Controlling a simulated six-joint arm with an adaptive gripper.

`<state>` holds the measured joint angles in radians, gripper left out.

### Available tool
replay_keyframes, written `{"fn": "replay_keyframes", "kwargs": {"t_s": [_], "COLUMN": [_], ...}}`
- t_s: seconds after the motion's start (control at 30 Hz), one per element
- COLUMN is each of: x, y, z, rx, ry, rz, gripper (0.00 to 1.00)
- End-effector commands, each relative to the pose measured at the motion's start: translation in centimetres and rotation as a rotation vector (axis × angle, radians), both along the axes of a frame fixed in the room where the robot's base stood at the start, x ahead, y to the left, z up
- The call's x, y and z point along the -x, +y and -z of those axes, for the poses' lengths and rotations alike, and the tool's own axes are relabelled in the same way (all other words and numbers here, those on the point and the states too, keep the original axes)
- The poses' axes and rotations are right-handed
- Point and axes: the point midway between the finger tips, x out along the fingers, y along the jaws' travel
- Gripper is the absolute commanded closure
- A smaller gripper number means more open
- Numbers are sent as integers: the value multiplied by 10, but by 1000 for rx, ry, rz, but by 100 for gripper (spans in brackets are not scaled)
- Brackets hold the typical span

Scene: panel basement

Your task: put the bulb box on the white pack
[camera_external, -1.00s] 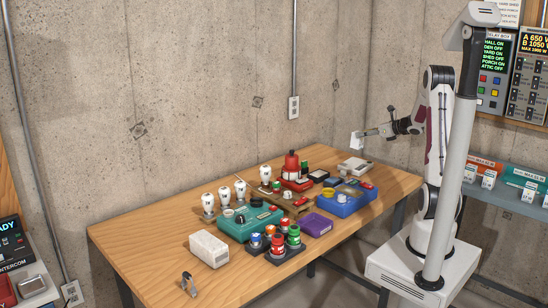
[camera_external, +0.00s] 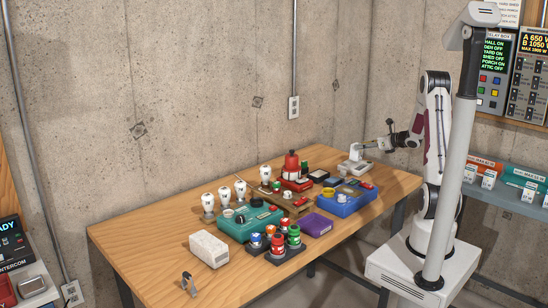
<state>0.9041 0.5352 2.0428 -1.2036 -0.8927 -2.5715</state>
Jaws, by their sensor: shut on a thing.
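My gripper (camera_external: 366,148) is over the far right part of the table, shut on a small pale box, which I take to be the bulb box (camera_external: 356,153). The held box is just above a flat whitish pack (camera_external: 347,168) on the table. The view is too small to tell whether the two touch. A larger white block-shaped pack (camera_external: 209,248) lies at the front left of the table, well away from my gripper. I cannot tell for certain which of these two is the white pack.
A blue tray (camera_external: 347,206) with small items stands just in front of the whitish pack. A red device (camera_external: 292,176), a teal case (camera_external: 243,228), a purple box (camera_external: 317,224) and several white bulbs (camera_external: 265,172) crowd the middle. The table's left end (camera_external: 140,240) is clear.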

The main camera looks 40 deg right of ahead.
Motion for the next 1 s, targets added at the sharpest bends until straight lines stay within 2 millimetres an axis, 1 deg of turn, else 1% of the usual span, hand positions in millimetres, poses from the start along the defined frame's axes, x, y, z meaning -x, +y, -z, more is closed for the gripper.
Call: {"fn": "replay_keyframes", "kwargs": {"t_s": [0.03, 0.2, 0.5, 0.8, 0.83, 0.87, 1.0], "x": [0, 0, 0, 0, 0, 0, 0], "y": [0, 0, 0, 0, 0, 0, 0], "z": [6, 16, 16, 21, 21, 21, 21], "rx": [-1, 0, 1, 0, 0, 0, 0], "ry": [2, 0, 0, 0, 0, 0, 0], "rz": [-1, 0, 0, 0, 0, 0, 0], "gripper": [100, 100, 100, 100, 61, 53, 52]}}
